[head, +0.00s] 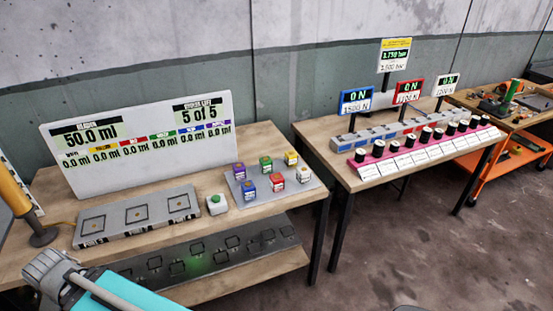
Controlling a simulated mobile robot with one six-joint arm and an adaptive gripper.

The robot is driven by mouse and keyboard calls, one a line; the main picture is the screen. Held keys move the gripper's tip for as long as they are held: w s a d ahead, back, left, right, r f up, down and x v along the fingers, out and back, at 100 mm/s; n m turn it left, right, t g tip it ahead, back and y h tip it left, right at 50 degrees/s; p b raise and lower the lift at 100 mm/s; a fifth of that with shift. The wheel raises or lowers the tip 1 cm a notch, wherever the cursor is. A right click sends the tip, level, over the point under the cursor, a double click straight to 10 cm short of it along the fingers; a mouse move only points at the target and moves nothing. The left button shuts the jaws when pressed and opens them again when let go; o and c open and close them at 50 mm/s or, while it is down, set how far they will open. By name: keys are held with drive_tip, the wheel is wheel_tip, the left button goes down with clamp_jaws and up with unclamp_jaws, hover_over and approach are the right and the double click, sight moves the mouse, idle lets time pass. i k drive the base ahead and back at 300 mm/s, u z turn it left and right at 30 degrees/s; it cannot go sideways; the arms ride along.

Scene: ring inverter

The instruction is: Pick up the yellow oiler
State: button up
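I cannot pick out an oiler with certainty. A yellow tilted cylinder (14,190) on a dark round stand (43,236) is at the left edge, partly cut off; I cannot tell what it is. The orange cart (490,155) at the far right carries several small tools and parts, too small to tell apart. Part of my arm, grey and teal, shows at the bottom left.
The middle bench (315,130) holds a row of black-topped rolls and displays. Floor (400,240) in front is clear.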

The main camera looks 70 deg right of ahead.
sight(291, 157)
drive_tip(key=u, duration=1.25)
drive_tip(key=k, duration=2.5)
drive_tip(key=z, duration=0.25)
